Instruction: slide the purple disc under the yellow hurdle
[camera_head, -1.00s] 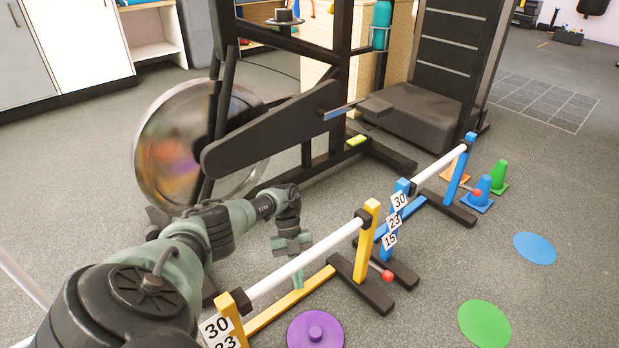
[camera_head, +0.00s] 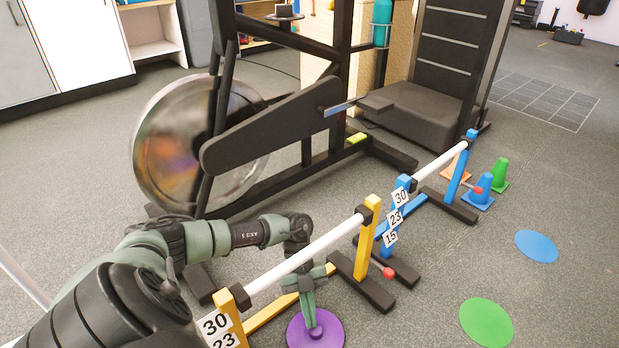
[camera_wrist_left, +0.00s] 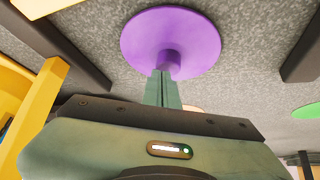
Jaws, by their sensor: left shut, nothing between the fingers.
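The purple disc (camera_head: 332,328) lies flat on the floor on the near side of the yellow hurdle (camera_head: 371,228). Its raised knob shows in the wrist view (camera_wrist_left: 168,64). My left gripper (camera_head: 312,323) is shut and empty. It points down, with its fingertips at the disc's knob, touching or nearly touching it. The hurdle's white bar (camera_head: 330,239) passes in front of my left wrist in the head view, so the hand reaches past the bar from the far side. In the wrist view the fingertips (camera_wrist_left: 160,74) partly cover the knob's edge. My right gripper is out of view.
A blue hurdle (camera_head: 462,170) stands beyond, with several cones near it. A green disc (camera_head: 486,322) and a blue disc (camera_head: 536,246) lie on the floor to the right. A large exercise bike (camera_head: 270,127) stands behind my left arm.

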